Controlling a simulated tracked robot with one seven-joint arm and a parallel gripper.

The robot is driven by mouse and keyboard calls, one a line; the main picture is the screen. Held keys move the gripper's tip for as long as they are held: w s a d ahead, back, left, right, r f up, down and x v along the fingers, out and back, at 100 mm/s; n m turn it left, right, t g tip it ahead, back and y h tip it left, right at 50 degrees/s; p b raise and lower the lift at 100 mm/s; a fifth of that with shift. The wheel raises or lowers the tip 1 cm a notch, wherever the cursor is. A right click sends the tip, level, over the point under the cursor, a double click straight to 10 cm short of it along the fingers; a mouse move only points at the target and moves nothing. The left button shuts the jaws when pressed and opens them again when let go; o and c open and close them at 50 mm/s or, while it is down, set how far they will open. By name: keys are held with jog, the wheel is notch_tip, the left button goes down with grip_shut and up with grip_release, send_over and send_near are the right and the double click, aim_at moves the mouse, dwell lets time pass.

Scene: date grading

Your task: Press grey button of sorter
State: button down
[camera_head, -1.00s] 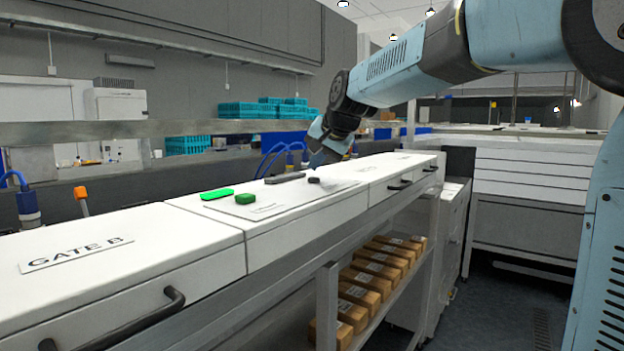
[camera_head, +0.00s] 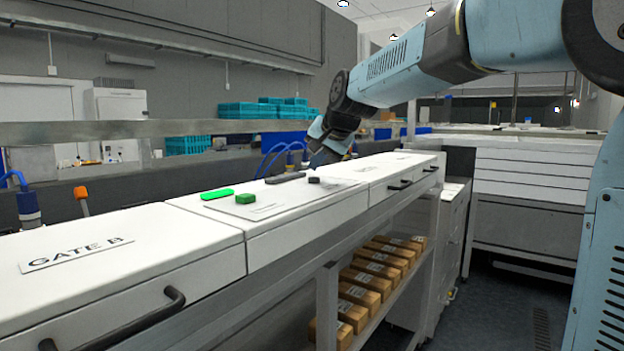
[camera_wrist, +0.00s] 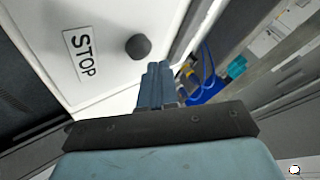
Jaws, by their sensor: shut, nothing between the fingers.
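The grey button (camera_head: 314,180) is a small dark round knob on the sorter's white top (camera_head: 350,181). In the wrist view the button (camera_wrist: 138,46) stands beside a label reading STOP (camera_wrist: 82,54). My gripper (camera_wrist: 156,66) is shut and empty, its two blue fingertips together just below and right of the button in that view. A gap shows between them in the picture; I see no contact. In the head view my gripper (camera_head: 322,158) is small and partly hidden by its own wrist, above the button.
A green button (camera_head: 245,198), a green strip (camera_head: 217,194) and a dark strip (camera_head: 285,177) are on the same top, left of the grey button. A panel marked GATE B (camera_head: 75,253) is nearer. Black handles line the front; boxes (camera_head: 367,282) sit on a shelf below.

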aim_at(317, 178)
jog(key=shift+f, duration=0.85)
dwell(1.1)
jog(key=shift+r, duration=0.9)
jog(key=shift+r, duration=2.5)
jog(key=shift+s, duration=0.1)
